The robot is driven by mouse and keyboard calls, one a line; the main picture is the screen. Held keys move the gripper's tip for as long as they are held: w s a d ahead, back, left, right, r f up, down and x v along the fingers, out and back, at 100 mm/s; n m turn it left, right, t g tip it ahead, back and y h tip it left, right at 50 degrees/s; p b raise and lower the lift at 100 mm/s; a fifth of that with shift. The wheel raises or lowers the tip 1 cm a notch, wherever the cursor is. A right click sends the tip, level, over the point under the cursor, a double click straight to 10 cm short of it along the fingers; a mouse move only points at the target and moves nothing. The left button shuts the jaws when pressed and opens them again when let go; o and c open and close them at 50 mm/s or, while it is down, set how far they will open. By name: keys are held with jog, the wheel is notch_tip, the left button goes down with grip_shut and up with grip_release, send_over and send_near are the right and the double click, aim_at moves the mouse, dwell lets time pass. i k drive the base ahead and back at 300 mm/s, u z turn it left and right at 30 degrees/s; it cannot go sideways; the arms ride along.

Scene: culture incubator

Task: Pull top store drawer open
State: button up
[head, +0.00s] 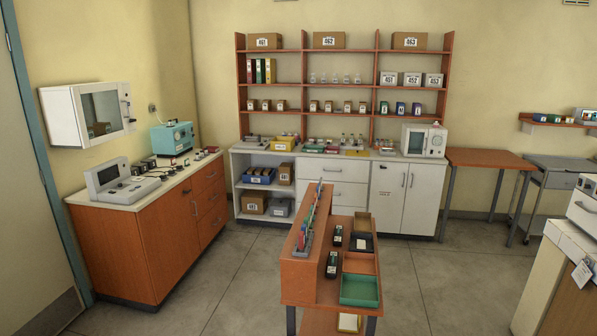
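A white drawer front (335,172) with a bar handle is at the top of the drawer stack in the back counter. It looks shut, flush with the unit. Another white drawer front (342,194) is below it, partly hidden by the orange bench in front. The orange-brown cabinet on the left also has a top drawer (208,174) with a handle, and it looks shut. The frame does not show which of these is the store drawer. My gripper is not in view.
An orange bench (300,272) with a green tray (360,290) stands mid-floor before the white drawers. Grey floor (240,270) is clear to its left and right. White double doors (402,197) adjoin the drawers. An orange table (487,158) is right.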

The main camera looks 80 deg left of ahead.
aim_at(312, 168)
jog(key=u, duration=3.7)
jog(key=i, duration=4.55)
jog(key=z, duration=1.4)
